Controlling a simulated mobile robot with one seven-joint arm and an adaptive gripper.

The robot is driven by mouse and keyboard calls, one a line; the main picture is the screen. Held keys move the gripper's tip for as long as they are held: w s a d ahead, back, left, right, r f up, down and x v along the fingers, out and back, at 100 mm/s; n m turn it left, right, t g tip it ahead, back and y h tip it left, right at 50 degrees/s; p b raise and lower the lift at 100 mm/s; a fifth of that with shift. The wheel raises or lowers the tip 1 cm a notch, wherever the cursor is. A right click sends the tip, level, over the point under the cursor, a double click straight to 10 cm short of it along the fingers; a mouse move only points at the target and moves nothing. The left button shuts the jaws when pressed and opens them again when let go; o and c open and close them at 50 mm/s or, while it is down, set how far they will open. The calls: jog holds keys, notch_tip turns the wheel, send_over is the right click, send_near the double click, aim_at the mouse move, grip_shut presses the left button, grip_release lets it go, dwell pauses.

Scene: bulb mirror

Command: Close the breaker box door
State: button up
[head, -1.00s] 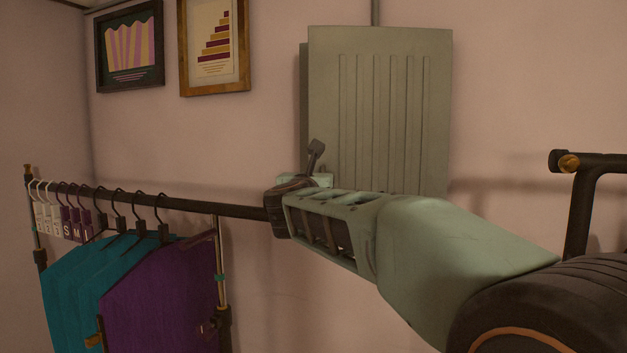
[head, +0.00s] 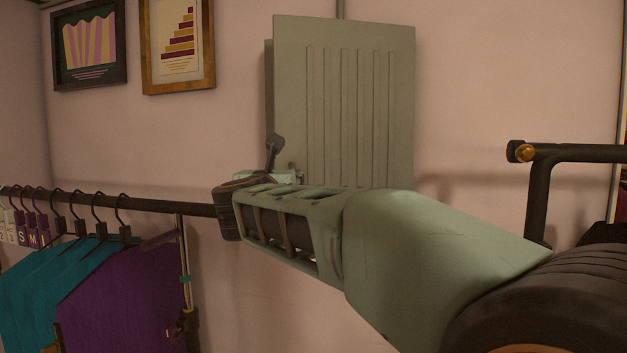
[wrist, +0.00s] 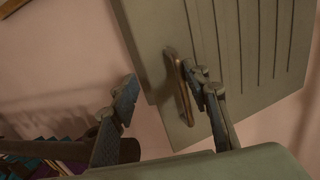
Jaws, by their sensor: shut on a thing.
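The breaker box door (head: 345,100) is a grey-green panel with vertical ridges, on the pink wall. A strip of the box body (head: 269,75) shows behind its left edge, so the door stands off from the box; how far is hard to tell. The brass door handle (wrist: 182,85) is near the door's lower corner in the wrist view. My gripper (wrist: 162,82) has the handle between its fingers, close against the right finger. A gap shows toward the left finger. In the head view, my gripper (head: 274,158) is at the door's lower left, partly hidden by my wrist.
A clothes rack (head: 150,204) with teal and purple garments (head: 125,290) stands at the left, its rail reaching behind my wrist. Two framed pictures (head: 88,45) hang at upper left. A dark bar (head: 580,153) stands at right. The wall right of the door is bare.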

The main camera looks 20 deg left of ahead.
jog(key=o, duration=0.3)
jog(key=shift+n+y, duration=0.3)
jog(key=shift+y, duration=0.2)
jog(key=s, duration=0.1)
jog(key=s+a, duration=0.1)
jog(key=s, duration=0.1)
jog(key=s+a+b, duration=0.1)
jog(key=shift+s+a+f, duration=0.1)
jog(key=shift+s+a, duration=0.05)
jog(key=shift+s, duration=0.1)
jog(key=s+a, duration=0.1)
jog(key=s, duration=0.2)
jog(key=shift+a, duration=0.35)
jog(key=c, duration=0.3)
jog(key=shift+b+v, duration=0.55)
jog(key=shift+v, duration=0.7)
jog(key=shift+w+d, duration=0.1)
